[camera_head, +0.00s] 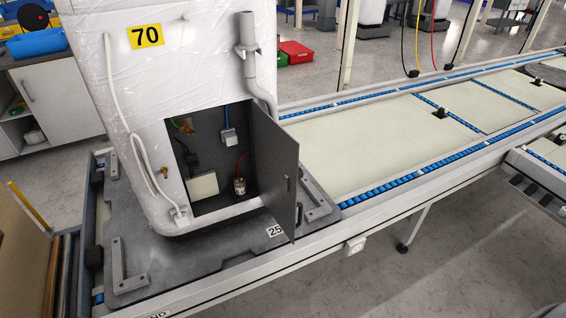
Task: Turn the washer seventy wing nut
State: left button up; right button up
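A white washer (95,60), wrapped in clear film and marked with a yellow label "70" (145,36), stands on a dark grey pallet (150,262). Its low grey door (275,175) is swung open to the right, showing a dark compartment (208,150). Neither gripper is in view.
The pallet sits on a conveyor (350,135) with blue rollers, running to the upper right. A grey pipe (248,70) runs down the washer beside the opening. A cabinet (55,95) stands at left, red and green crates (296,52) behind.

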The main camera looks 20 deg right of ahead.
aim_at(182, 130)
jog(key=l+u, duration=0.15)
jog(key=l, duration=0.35)
jog(key=l+u, duration=0.2)
jog(key=l, duration=0.3)
jog(key=k+l+u, duration=0.15)
jog(key=l, duration=0.35)
jog(key=l+u, duration=0.2)
jog(key=l, duration=0.3)
jog(key=k, duration=0.65)
